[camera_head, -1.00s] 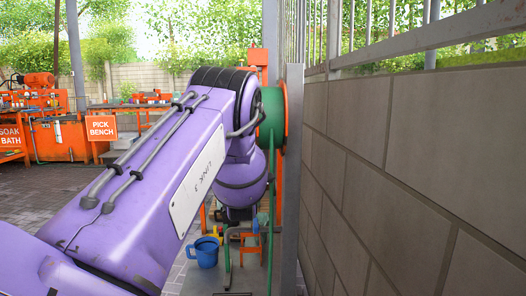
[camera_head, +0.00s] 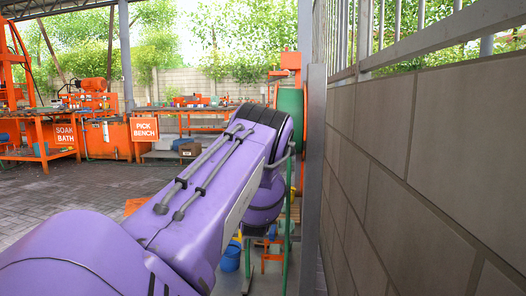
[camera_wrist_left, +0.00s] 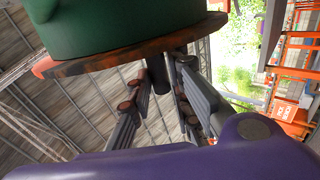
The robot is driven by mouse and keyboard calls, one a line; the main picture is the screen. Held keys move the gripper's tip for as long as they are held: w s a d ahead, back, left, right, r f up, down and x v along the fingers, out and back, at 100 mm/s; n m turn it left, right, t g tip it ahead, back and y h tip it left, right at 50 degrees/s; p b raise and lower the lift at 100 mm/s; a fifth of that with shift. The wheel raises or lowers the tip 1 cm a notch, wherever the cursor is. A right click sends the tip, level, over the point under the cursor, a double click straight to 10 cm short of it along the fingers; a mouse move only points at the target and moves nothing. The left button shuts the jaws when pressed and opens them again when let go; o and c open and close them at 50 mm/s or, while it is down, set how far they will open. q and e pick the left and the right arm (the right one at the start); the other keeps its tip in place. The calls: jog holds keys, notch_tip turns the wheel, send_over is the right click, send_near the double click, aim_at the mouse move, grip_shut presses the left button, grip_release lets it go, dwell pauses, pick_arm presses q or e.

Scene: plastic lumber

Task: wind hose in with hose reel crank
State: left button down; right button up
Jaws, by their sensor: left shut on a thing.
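The hose reel shows in the head view as a green drum (camera_head: 291,103) on an orange frame beside a grey post. A green hose hangs below it. In the left wrist view the drum (camera_wrist_left: 120,25) is close, with a rusty orange rim (camera_wrist_left: 130,48). A dark crank handle (camera_wrist_left: 157,75) sticks out below the rim. My left gripper (camera_wrist_left: 162,92) is shut on this handle, with its ribbed fingers on both sides. In the head view my purple arm hides the left gripper and the crank. My right gripper is in neither view.
A concrete block wall (camera_head: 430,160) with a metal fence on top runs along the right. A blue bucket (camera_head: 231,258) stands on the floor under the reel. Orange benches, one with a pick bench sign (camera_head: 144,130), stand at the back left. Open paving (camera_head: 70,195) lies to the left.

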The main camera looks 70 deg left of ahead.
pick_arm(q)
jog(key=c, duration=1.6)
grip_release()
jog(key=shift+s, duration=0.15)
jog(key=shift+c, duration=0.2)
jog(key=v, duration=0.7)
jog(key=shift+f, duration=0.2)
jog(key=shift+d, duration=0.1)
